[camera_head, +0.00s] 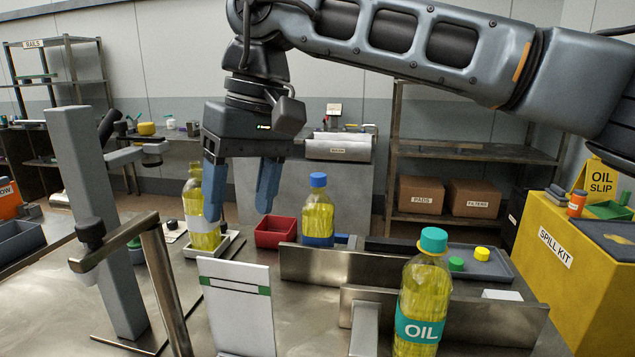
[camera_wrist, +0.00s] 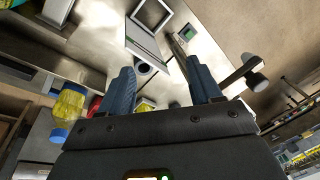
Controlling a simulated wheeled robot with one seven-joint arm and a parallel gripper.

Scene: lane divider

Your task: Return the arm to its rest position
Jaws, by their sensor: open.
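My gripper (camera_head: 240,200) hangs from my arm above the workbench, its two blue fingers apart and empty. In the wrist view my gripper (camera_wrist: 162,88) also shows spread fingers with nothing held between them. A yellow oil bottle (camera_head: 204,238) stands upright on a small white tray (camera_head: 232,240), partly behind the left finger. A blue-capped oil bottle (camera_head: 318,214) stands right of the fingers; it also shows in the wrist view (camera_wrist: 69,103). A teal-capped bottle labelled OIL (camera_head: 421,295) stands at the front right. My arm crosses the top right of the head view.
Metal divider walls (camera_head: 350,268) run across the bench. A white card with a green stripe (camera_head: 238,305) stands in front. A grey post (camera_head: 95,215) and a metal bar frame (camera_head: 160,260) rise at left. A red bin (camera_head: 275,232) sits behind. A yellow spill kit (camera_head: 570,265) stands right.

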